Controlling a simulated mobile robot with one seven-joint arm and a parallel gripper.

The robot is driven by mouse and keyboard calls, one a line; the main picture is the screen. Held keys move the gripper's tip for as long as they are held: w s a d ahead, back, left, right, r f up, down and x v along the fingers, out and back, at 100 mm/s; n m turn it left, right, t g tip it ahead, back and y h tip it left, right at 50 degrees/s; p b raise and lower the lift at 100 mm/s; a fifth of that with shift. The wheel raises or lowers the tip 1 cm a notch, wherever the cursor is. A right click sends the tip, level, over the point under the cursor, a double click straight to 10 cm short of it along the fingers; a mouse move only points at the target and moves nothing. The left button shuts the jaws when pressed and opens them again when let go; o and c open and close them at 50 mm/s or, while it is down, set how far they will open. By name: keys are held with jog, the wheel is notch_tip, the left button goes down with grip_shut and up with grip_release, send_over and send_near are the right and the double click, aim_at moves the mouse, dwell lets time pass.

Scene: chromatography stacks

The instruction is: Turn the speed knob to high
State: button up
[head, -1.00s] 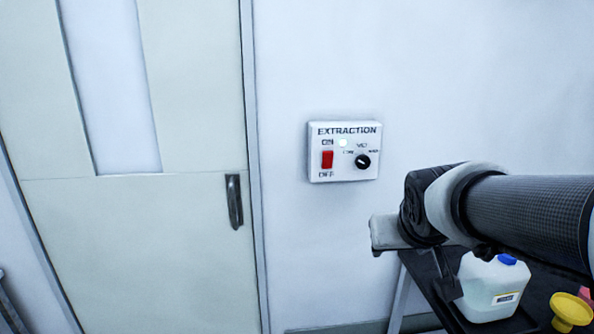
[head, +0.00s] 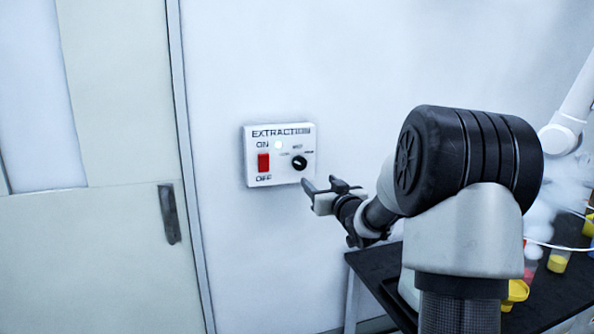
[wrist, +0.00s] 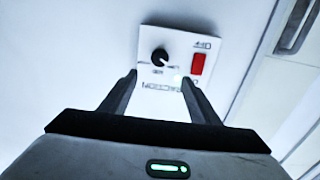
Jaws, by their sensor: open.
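A white control box (head: 253,170) lettered EXTRACTION is fixed to the wall. Its round black speed knob (head: 299,163) sits at the right, with small labels around it. The knob's white mark is too small to read surely. In the wrist view the box appears upside down, with the knob (wrist: 160,57) just beyond the fingertips. My gripper (head: 320,183) is open and empty, below and right of the knob in the head view. In the wrist view its fingers (wrist: 159,78) point at the box, apart from the knob.
A door with a dark handle (head: 169,213) is to the left. A black cart (head: 375,272) with containers stands at the lower right. The wall around the box is bare.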

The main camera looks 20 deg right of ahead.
aim_at(301, 165)
jog(key=w+p, duration=0.1)
jog(key=w, duration=1.4)
jog(key=shift+w, duration=0.4)
jog(key=c, duration=1.1)
jog(key=shift+o, duration=0.2)
